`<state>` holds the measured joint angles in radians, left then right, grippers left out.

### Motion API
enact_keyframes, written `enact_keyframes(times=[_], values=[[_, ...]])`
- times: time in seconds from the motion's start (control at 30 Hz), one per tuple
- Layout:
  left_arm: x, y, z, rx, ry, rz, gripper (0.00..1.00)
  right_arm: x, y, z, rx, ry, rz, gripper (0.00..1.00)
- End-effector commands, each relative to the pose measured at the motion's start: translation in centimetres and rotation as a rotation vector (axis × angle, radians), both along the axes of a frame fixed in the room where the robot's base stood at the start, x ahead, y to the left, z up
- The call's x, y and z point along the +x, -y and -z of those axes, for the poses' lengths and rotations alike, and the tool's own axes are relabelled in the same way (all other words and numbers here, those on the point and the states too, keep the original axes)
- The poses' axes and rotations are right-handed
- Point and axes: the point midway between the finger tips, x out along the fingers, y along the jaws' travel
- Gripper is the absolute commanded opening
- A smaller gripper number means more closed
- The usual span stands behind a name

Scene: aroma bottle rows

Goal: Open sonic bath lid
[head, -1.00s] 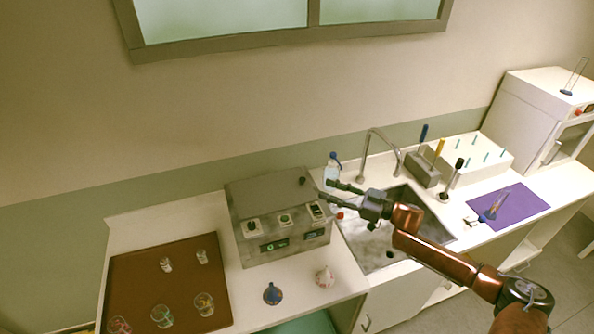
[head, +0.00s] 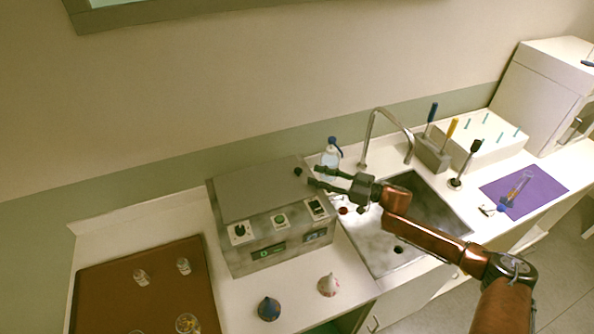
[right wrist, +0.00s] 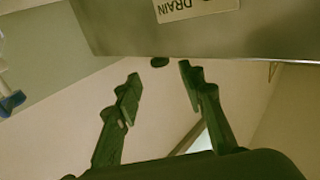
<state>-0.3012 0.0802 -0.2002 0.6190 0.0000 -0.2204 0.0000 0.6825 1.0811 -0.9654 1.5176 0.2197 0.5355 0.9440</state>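The bath's side with a "DRAIN" label (right wrist: 195,8) is above. My left gripper is not in view.
A sink (head: 405,225) with a tall faucet (head: 372,135) lies right of the bath, under my right arm. A blue-capped bottle (head: 331,158) stands behind the gripper. Small flasks (head: 269,308) (head: 328,285) stand in front. A brown tray (head: 150,290) with glasses is at left.

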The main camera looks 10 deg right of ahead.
Motion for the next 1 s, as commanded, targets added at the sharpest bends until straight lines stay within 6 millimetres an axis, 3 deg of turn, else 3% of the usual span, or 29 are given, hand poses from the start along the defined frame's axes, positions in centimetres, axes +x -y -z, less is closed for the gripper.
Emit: enact_keyframes(times=[0.53,0.9,1.0], values=[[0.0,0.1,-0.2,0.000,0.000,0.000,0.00,3.8,-5.5,0.0,0.002,0.001,0.004,0.37],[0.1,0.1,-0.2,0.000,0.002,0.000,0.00,4.2,-6.1,0.1,0.000,0.000,0.005,0.37],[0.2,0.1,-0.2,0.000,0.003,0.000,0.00,4.2,-6.1,0.1,0.000,0.000,0.005,0.31]])
